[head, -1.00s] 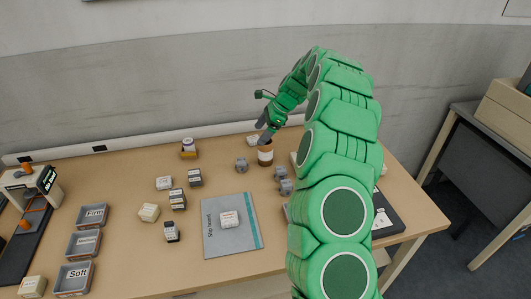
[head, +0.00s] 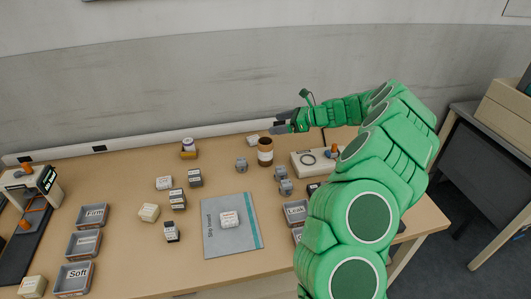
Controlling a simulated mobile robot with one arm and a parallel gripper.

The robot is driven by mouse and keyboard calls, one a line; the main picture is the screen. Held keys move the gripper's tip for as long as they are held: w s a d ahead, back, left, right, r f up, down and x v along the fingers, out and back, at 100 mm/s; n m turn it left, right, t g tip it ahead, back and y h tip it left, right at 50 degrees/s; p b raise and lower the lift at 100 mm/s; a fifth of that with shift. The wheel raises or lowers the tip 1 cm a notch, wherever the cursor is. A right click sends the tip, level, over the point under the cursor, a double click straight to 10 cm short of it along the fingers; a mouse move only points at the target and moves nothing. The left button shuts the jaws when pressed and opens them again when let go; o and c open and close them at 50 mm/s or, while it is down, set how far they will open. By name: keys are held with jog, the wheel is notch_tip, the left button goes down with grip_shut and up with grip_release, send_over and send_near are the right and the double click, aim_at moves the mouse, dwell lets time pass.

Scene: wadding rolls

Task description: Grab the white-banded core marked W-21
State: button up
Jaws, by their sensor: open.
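A brown cylinder with a white band (head: 265,152) stands upright near the back of the table, right of the middle. It looks like the white-banded core, but any marking on it is too small to read. My gripper (head: 274,125) is open and empty, just above the cylinder in the picture. Its fingers point left and lie roughly level, apart from the cylinder. My green arm reaches in from the right.
Small pale and grey labelled blocks (head: 177,199) are scattered left of the grey board (head: 215,240). Small grey pieces (head: 285,187) lie right of it. A white device with a black ring (head: 305,170) stands near my arm. Labelled trays (head: 75,290) line the left.

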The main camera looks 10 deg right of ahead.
aim_at(272, 144)
notch_tip(272, 144, down, 9)
jog(key=shift+w+a+f, duration=0.1)
jog(key=shift+x, duration=3.75)
jog(key=shift+c, duration=0.2)
jog(key=c, duration=1)
